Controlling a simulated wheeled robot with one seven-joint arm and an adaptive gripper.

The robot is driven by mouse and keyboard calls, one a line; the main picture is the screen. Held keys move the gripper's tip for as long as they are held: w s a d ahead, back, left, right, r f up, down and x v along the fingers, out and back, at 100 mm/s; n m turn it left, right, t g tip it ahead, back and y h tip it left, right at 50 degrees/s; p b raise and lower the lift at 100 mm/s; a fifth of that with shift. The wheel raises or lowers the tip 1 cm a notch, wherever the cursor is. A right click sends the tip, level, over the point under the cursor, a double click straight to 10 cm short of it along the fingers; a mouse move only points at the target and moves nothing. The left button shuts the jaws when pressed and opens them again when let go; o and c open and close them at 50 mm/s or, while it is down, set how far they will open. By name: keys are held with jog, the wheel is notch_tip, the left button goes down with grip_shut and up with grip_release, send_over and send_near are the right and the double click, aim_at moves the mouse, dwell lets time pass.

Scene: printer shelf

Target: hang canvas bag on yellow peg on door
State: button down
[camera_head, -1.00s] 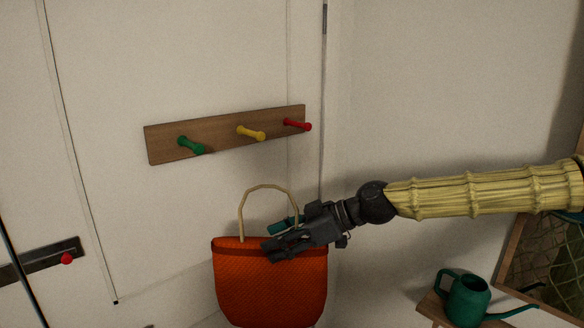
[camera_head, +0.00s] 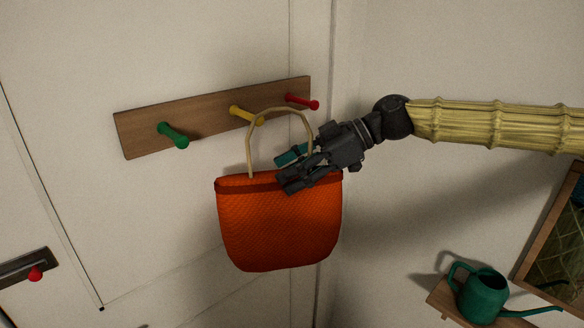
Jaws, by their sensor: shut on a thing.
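The canvas bag (camera_head: 278,225) is orange-red with a darker band at its rim and a beige loop handle (camera_head: 250,148). My gripper (camera_head: 285,170) is shut on the bag near its upper rim, on the right side, and holds it upright in the air. The yellow peg (camera_head: 243,115) sticks out from the middle of the wooden rack on the door. The top of the handle loop overlaps the yellow peg's tip in the picture; I cannot tell whether they touch or whether the peg is inside the loop.
The wooden rack (camera_head: 200,118) also carries a green peg (camera_head: 173,135) at left and a red peg (camera_head: 302,102) at right. A dark bar with a red knob (camera_head: 35,273) is at lower left. A green watering can (camera_head: 482,295) stands on a small wooden shelf (camera_head: 440,299) at lower right.

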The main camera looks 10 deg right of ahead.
jog(key=shift+w+r, duration=0.1)
jog(key=shift+w+a, duration=0.15)
jog(key=shift+w, duration=0.4)
jog(key=shift+w+a, duration=0.35)
jog(key=shift+a, duration=0.05)
jog(key=w+a+f, duration=0.2)
jog(key=w+a, duration=0.2)
jog(key=w, duration=0.2)
dwell(1.5)
jog(key=shift+s+a+f+p, duration=0.15)
jog(key=shift+s+a+p, duration=0.05)
jog(key=shift+p, duration=0.1)
